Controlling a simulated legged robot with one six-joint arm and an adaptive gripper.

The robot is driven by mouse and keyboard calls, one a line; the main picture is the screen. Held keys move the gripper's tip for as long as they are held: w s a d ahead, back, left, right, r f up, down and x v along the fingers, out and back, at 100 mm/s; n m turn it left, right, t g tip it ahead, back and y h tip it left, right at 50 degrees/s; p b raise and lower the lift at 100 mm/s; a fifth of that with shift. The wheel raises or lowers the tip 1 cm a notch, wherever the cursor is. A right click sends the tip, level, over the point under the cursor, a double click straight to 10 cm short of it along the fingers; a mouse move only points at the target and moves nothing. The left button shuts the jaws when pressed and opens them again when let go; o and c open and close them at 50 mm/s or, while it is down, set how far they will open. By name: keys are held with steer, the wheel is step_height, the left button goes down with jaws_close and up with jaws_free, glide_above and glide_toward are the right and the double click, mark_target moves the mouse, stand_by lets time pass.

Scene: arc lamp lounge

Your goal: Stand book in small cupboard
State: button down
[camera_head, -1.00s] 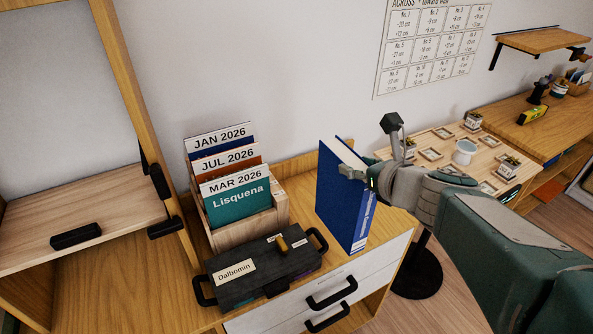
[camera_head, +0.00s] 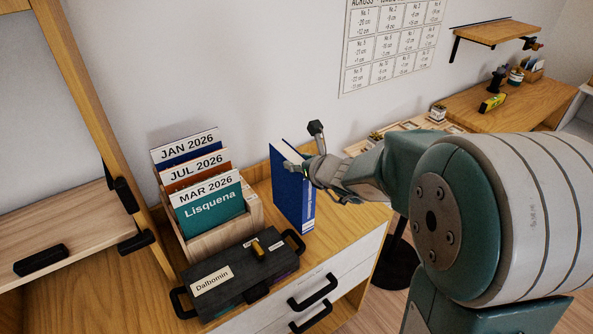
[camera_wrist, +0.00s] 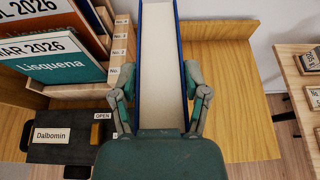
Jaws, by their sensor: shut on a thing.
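A blue book (camera_head: 293,190) stands upright at the right end of the wooden cabinet top. My gripper (camera_head: 302,170) is shut on its upper part. In the wrist view the gripper (camera_wrist: 162,100) has one finger on each side of the blue book (camera_wrist: 160,65), whose pale page edge faces the camera. I cannot tell whether the book's bottom touches the cabinet top. At the left is a wooden cupboard (camera_head: 75,110) with a shelf (camera_head: 60,230) and black handles or latches. I cannot tell whether this is the small cupboard.
A wooden file box (camera_head: 215,238) with dated folders and a dark case (camera_head: 235,280) labelled Dalbomin stand left of the book. White drawers (camera_head: 310,285) with black handles are below. A desk (camera_head: 505,105) and wall shelf (camera_head: 495,33) are at the far right.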

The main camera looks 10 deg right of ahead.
mark_target(292, 188)
steer(key=shift+w+a+f, duration=0.1)
steer(key=shift+w+f, duration=0.3)
steer(key=shift+f, duration=1.65)
steer(key=shift+c, duration=0.4)
jaws_free()
steer(key=shift+f, duration=0.1)
